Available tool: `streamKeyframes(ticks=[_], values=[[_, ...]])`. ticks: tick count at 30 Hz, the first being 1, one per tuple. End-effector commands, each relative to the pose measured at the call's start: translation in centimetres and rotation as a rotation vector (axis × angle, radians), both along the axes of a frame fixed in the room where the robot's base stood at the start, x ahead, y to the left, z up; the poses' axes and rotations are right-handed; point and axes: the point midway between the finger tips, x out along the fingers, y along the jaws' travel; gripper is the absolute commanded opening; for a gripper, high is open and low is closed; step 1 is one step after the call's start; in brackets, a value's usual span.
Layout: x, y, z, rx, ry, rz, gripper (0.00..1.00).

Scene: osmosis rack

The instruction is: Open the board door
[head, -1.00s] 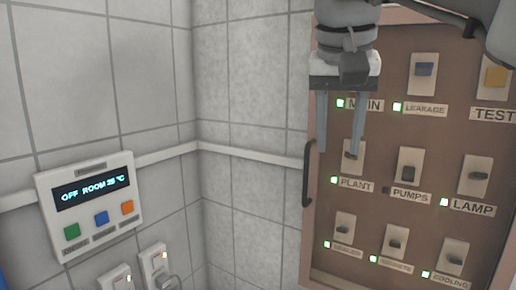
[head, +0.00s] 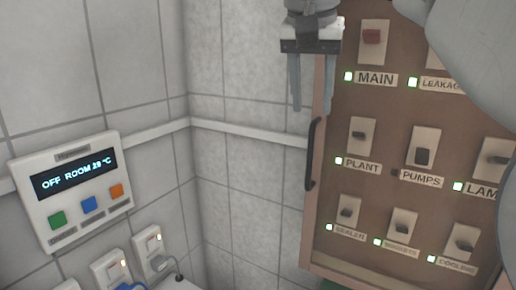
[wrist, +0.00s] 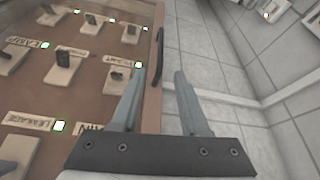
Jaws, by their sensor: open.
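The board door (head: 390,110) is a brown panel with a pinkish frame on the right of the head view, and looks closed. Its dark bar handle (head: 313,153) runs upright along the door's left edge. The handle also shows in the wrist view (wrist: 157,55), just beyond my fingertips. My gripper (head: 310,108) is open and empty, fingers pointing down, just above the handle in the head view. In the wrist view my gripper (wrist: 160,73) has one finger over the door's edge side and the other over the wall side. No contact with the handle shows.
The door carries several switches with labels and green lights. A white thermostat panel (head: 70,185) is on the left wall, with sockets (head: 152,248) below it. A white rail (head: 245,136) runs along the tiled walls. The wall left of the door is clear.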

Motion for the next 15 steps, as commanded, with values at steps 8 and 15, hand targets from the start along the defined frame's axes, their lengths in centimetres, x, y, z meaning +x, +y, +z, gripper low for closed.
streamKeyframes(ticks=[8,15], values=[[2.1,-1.0,-5.8,0.000,0.003,-0.001,0.45],[3.3,-1.5,-8.9,0.000,0.001,0.000,0.45]])
